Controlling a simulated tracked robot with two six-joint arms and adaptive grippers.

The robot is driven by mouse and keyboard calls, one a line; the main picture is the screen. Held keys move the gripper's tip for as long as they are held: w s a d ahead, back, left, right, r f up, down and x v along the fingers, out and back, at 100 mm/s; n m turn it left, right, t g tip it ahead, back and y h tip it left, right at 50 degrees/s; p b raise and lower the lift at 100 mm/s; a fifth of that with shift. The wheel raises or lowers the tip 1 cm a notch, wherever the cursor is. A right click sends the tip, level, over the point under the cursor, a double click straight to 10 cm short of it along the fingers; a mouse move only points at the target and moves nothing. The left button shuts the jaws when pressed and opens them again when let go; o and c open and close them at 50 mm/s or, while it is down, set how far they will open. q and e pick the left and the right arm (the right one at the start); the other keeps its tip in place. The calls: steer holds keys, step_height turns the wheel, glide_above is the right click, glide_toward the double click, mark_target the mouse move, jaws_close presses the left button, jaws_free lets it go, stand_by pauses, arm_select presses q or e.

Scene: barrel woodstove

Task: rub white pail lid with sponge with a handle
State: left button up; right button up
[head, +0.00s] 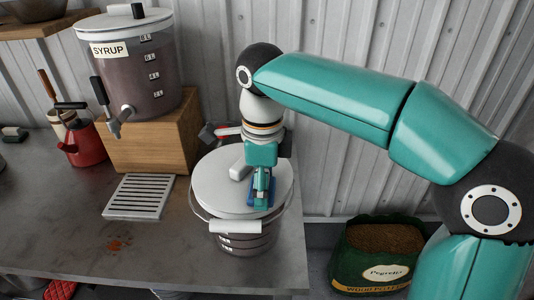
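The white pail lid (220,185) lies flat on a pail of dark contents near the right end of the metal counter. It has a pale raised grip near its middle. The pail's wire bail hangs down at the front with a white handle (236,227). My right gripper (263,184) points down over the right part of the lid and is shut on a small blue sponge with a handle (261,203). The sponge appears to be on the lid; the gripper hides part of it, so firm contact is hard to judge. My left gripper is out of view.
A syrup dispenser (130,65) stands on a wooden block (155,140) at the back left. A drip grate (139,197) and a red container (85,145) are near it. A brown stain (119,245) marks the counter. A pellet sack (380,268) is lower right.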

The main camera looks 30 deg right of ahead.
steer(key=shift+s+a, duration=0.15)
steer(key=shift+a, duration=0.3)
step_height(320, 180, up, 3)
steer(key=shift+f+p, duration=0.1)
steer(key=shift+p, duration=1)
step_height(320, 180, up, 2)
steer(key=shift+d+r+p, duration=0.1)
steer(key=shift+r+p, duration=0.1)
steer(key=shift+p, duration=0.9)
step_height(320, 180, up, 3)
steer(key=p, duration=0.3)
